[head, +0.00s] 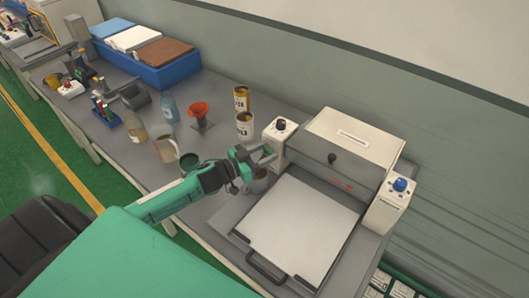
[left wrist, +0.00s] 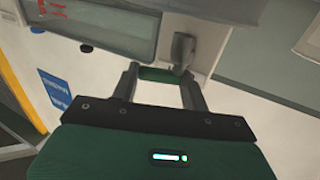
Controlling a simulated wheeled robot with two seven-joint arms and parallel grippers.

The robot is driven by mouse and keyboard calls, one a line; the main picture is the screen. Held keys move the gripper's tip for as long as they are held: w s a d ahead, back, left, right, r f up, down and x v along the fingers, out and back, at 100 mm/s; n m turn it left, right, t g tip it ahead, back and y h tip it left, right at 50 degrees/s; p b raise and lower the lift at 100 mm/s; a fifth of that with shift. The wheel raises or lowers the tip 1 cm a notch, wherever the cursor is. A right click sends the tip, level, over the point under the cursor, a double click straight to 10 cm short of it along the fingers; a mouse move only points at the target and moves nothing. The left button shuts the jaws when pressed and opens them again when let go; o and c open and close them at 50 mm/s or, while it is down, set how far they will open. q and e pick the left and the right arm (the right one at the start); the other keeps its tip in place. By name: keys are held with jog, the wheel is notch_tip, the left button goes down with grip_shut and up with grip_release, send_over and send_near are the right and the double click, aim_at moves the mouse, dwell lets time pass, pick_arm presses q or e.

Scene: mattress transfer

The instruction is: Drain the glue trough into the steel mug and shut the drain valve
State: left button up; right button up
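The glue machine (head: 352,138) stands at the right of the bench, a cream box with a pale flat plate in front. A small steel mug (head: 260,184) stands at the machine's left side, partly hidden by my left gripper (head: 268,155). In the left wrist view, my left gripper (left wrist: 160,76) has its fingers apart, with a dark green bar (left wrist: 160,75) spanning between the tips. I cannot tell if it is gripped. A grey rounded knob or lever (left wrist: 183,52) shows just beyond the right fingertip. The glue and the valve's setting cannot be made out. My right gripper is out of view.
A pale pitcher (head: 166,149), a dark green round item (head: 190,162), two labelled cans (head: 245,124) and a red funnel on a stand (head: 200,111) are left of the machine. A blue divided bin (head: 165,76) stands further back. A control box with a blue knob (head: 388,209) is at right.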

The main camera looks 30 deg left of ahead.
pick_arm(q)
jog(key=shift+c, duration=0.8)
jog(key=shift+d+r+n+t+y+p, duration=0.15)
jog(key=shift+n+t+y+p, duration=0.25)
jog(key=shift+n+y, duration=0.4)
jog(key=y, duration=0.1)
jog(key=n+y, duration=0.1)
jog(key=shift+w+d+t+y, duration=0.2)
jog(key=shift+t+y, duration=0.1)
jog(key=shift+t, duration=0.1)
jog(key=shift+n+y, duration=0.8)
jog(key=shift+y, duration=0.2)
jog(key=o, duration=1)
